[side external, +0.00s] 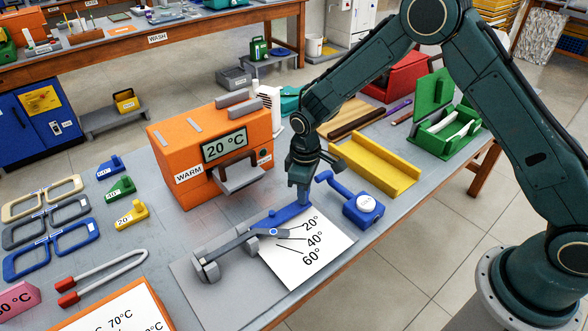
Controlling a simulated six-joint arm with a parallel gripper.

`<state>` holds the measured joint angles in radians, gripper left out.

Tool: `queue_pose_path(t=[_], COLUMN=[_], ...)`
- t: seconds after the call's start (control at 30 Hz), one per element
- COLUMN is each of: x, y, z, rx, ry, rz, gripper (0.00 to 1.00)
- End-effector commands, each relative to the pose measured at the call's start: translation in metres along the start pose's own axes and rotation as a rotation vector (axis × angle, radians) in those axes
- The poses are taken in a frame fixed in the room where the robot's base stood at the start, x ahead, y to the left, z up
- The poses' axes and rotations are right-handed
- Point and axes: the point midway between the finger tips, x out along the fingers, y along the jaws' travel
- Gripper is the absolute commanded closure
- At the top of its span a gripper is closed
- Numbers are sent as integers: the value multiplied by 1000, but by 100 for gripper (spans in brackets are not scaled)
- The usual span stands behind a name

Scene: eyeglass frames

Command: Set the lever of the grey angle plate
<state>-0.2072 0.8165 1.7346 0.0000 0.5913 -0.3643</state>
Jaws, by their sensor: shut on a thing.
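The grey angle plate (190,287) lies flat near the table's front edge, with a grey bar (237,243) running up and right from a clamp block (205,267). A blue lever (285,217) lies along the bar's far end, by a small round pivot (273,232). A white card (292,272) beside it carries lines marked 20°, 40° and 60°. The lever points up and right, above the 20° line. My gripper (304,198) points down and is shut on the lever's far end. Its fingertips hide that end.
An orange WARM box (185,148) reading 20 °C stands behind left. A blue tool with a round white dial (363,210) lies close right of my gripper. A yellow channel (375,168) and an open green box (450,135) are farther right. Eyeglass frames (50,245) lie at left.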

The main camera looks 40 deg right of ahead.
Motion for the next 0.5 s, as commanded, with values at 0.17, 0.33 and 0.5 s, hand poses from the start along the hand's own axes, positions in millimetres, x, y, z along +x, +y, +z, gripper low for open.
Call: queue_pose_path(t=[0.17, 0.33, 0.5], x=[0, 0, 0], y=[1, 1, 0], z=[-1, -1, -1], rx=[-1, 0, 0], ry=[3, 3, 2], rz=[1, 1, 1], gripper=[100, 74, 57])
